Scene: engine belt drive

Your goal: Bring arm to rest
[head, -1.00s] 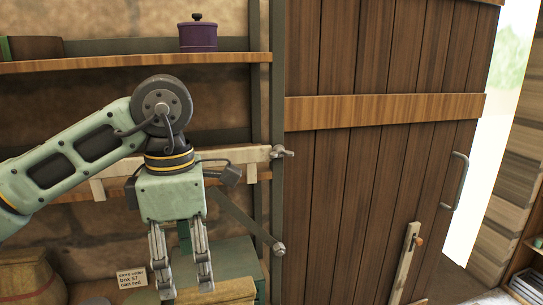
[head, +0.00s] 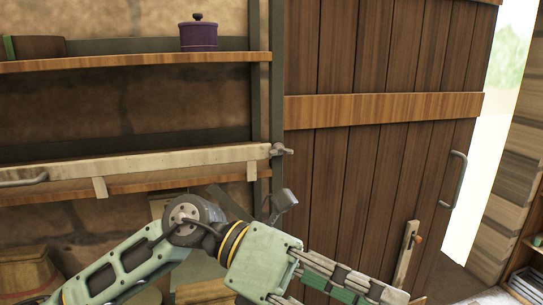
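My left arm (head: 120,268) comes in low from the left, and its pale green wrist housing (head: 262,262) is at the bottom middle. My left gripper (head: 365,296) points right and down, in front of the lower part of the wooden door. Its upper finger shows, and the lower one is mostly cut off by the bottom edge. The fingers look spread apart. A dark green strip runs along the inner side of the upper finger; I cannot tell whether it is part of the gripper. My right gripper is out of view.
A pale rail (head: 140,163) with a handle runs along the lower shelf. A purple lidded pot (head: 198,36) stands on the upper shelf (head: 130,64). The plank door (head: 350,150) has a metal handle (head: 458,180). A basket-like container (head: 28,272) is at lower left.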

